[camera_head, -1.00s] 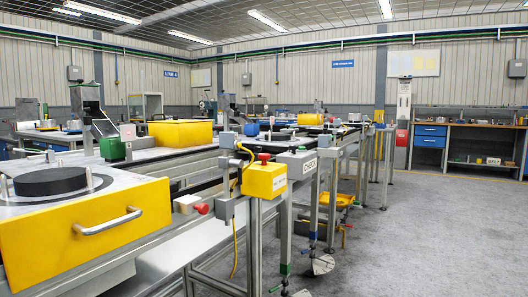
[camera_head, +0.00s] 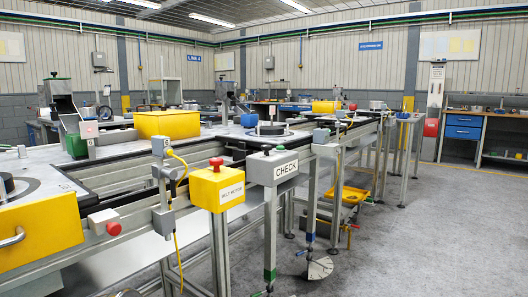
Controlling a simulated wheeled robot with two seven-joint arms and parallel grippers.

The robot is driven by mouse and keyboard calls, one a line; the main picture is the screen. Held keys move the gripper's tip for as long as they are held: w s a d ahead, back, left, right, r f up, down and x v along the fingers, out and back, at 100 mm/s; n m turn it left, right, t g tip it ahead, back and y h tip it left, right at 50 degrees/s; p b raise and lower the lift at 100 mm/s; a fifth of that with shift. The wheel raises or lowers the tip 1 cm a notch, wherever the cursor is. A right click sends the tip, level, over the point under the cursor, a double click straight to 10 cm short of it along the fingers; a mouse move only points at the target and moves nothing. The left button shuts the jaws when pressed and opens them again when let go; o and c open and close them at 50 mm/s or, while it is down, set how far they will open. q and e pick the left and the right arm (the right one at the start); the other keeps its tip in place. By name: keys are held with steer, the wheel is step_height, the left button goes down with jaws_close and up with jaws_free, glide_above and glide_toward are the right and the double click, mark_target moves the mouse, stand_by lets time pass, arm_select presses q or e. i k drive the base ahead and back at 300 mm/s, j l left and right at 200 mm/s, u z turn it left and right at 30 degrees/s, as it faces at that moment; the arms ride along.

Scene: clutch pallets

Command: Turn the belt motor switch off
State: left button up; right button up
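The belt motor switch is a yellow box (camera_head: 218,188) with a red button (camera_head: 216,162) on top and a white label on its front. It stands on a grey post in front of the conveyor frame, at centre left in the head view. The label's small print is hard to read but seems to say "BELT MOTOR". The frames do not clearly show whether the switch is on or off. Neither of my grippers is in view, and nothing touches the box.
A grey box with a red knob (camera_head: 105,222) is on the left, beside a yellow drawer front (camera_head: 45,238). Open floor (camera_head: 430,240) lies to the right.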

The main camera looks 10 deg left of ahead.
mark_target(216, 163)
steer(key=i+l+u, duration=0.45)
steer(key=l, duration=0.15)
steer(key=l+u, duration=0.25)
steer(key=i+l+u, duration=0.1)
steer(key=l+u, duration=0.15)
steer(key=l, duration=0.15)
steer(key=i+l+u, duration=0.2)
steer(key=l, duration=0.15)
steer(key=k, duration=0.1)
